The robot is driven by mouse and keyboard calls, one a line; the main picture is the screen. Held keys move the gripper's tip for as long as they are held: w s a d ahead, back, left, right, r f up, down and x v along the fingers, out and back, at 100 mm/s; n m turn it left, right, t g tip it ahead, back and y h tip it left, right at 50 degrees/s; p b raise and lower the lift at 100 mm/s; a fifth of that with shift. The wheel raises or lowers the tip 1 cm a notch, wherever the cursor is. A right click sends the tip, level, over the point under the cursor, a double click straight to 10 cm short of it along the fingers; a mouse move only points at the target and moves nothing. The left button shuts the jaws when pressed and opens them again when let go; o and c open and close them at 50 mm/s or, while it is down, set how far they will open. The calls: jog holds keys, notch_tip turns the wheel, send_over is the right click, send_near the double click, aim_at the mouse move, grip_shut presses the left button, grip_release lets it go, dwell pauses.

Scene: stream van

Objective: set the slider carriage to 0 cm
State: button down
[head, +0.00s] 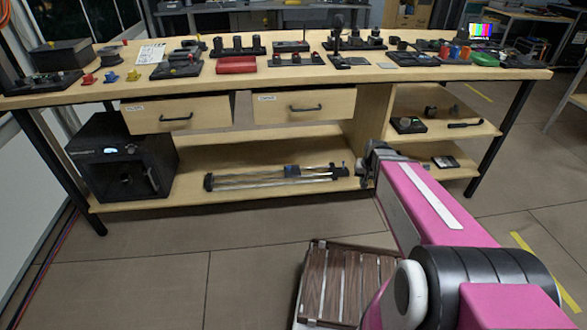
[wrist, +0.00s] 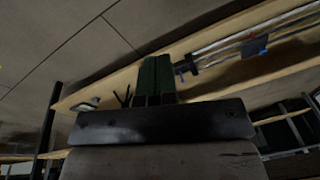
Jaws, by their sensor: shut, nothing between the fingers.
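The slider (head: 255,179) lies along the lower shelf of the workbench, with two pale parallel rails and dark end blocks. Its blue and dark carriage (head: 292,171) sits right of the middle of the rails. The carriage also shows in the wrist view (wrist: 255,46), at the upper right. My gripper (head: 368,168) is just beyond the right end of the slider. In the wrist view its dark green fingers (wrist: 155,78) are together and empty, beside the slider's near end block (wrist: 187,67) and apart from the carriage. No scale marks can be read.
A black box-shaped machine (head: 120,158) stands on the shelf left of the slider. Two drawers (head: 176,113) (head: 305,106) are above it. A side shelf (head: 455,128) with small parts is at right. A slatted crate (head: 340,285) is low in front.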

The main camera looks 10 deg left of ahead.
jog(key=w+a+f+t+y, duration=0.1)
jog(key=w+a+f, duration=0.2)
jog(key=w+a, duration=0.4)
jog(key=w+a+f+t+y, duration=0.1)
jog(key=w+a+f, duration=0.3)
jog(key=w+a, duration=0.3)
jog(key=m+t+y, duration=0.1)
send_near(293, 173)
jog(key=w+f, duration=0.3)
jog(key=shift+w+d+f, duration=0.25)
jog(key=shift+w+d, duration=0.1)
jog(key=shift+w, duration=0.05)
jog(key=shift+w+a+f, duration=0.1)
jog(key=shift+a, duration=0.5)
jog(key=shift+w+a+f, duration=0.1)
jog(key=shift+a+f, duration=0.05)
jog(key=shift+a, duration=1.2)
jog(key=shift+a, duration=0.1)
jog(key=s+a, duration=0.4)
jog(key=a, duration=0.9)
jog(key=s+a, duration=0.4)
jog(key=a, duration=0.8)
jog(key=s+a, duration=0.4)
jog(key=a, duration=0.9)
jog(key=shift+s+a, duration=0.25)
jog(key=shift+a, duration=0.1)
jog(key=shift+a+t, duration=0.1)
jog(key=shift+t, duration=0.2)
